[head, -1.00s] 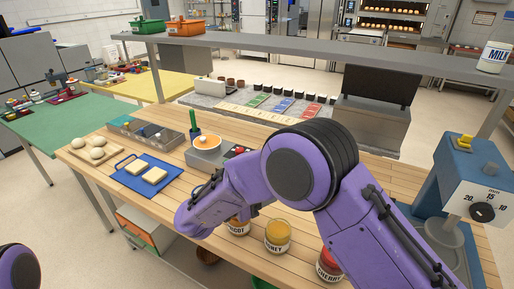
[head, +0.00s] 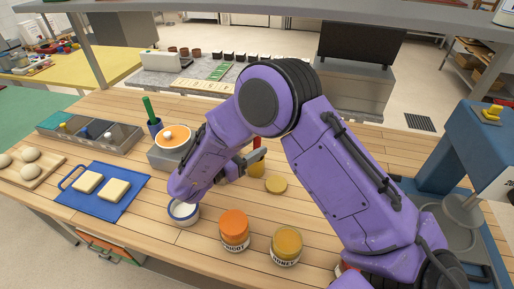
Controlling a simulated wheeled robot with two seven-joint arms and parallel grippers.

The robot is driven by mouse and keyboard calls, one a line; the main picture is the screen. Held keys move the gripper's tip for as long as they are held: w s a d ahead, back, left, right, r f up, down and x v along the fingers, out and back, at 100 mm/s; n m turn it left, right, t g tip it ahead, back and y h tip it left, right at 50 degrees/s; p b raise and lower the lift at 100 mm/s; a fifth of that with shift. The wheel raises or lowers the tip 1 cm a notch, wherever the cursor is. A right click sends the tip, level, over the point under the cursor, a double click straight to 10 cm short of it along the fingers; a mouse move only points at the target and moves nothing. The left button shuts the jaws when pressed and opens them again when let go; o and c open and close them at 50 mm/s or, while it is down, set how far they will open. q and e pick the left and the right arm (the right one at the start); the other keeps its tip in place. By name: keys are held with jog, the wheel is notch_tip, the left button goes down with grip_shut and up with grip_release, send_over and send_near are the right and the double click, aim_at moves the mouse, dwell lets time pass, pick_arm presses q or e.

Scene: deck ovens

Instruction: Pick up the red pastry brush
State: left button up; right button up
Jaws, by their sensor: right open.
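A red upright handle (head: 257,143), which looks like the red pastry brush, shows just beyond the fingers of my right gripper (head: 250,161). Its lower part is hidden behind the gripper, and an amber jar or pot (head: 256,170) shows below it. My right gripper is open and points away from the wrist toward the handle. I cannot tell whether a finger touches it. My right forearm hides part of the table. My left gripper is out of view.
A blue board (head: 119,202) holds two pale slabs. A blue mixer (head: 447,150) stands at right.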

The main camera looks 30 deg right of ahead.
jog(key=w+d, duration=0.1)
jog(key=w+d+f, duration=0.1)
jog(key=w+d+f+p, duration=0.1)
jog(key=shift+w+d, duration=0.35)
jog(key=shift+w, duration=0.05)
jog(key=shift+s, duration=0.15)
jog(key=shift+s+a+r, duration=0.1)
jog(key=shift+s+r, duration=0.15)
jog(key=shift+s, duration=0.05)
jog(key=c, duration=0.4)
jog(key=shift+s+r, duration=0.1)
jog(key=shift+s, duration=0.1)
grip_shut()
jog(key=shift+w, duration=0.2)
notch_tip(320, 180, up, 9)
jog(key=b, duration=0.3)
jog(key=shift+r, duration=0.45)
jog(key=shift+c, duration=1.1)
grip_release()
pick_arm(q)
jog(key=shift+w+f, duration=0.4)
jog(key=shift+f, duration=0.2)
pick_arm(e)
grip_shut()
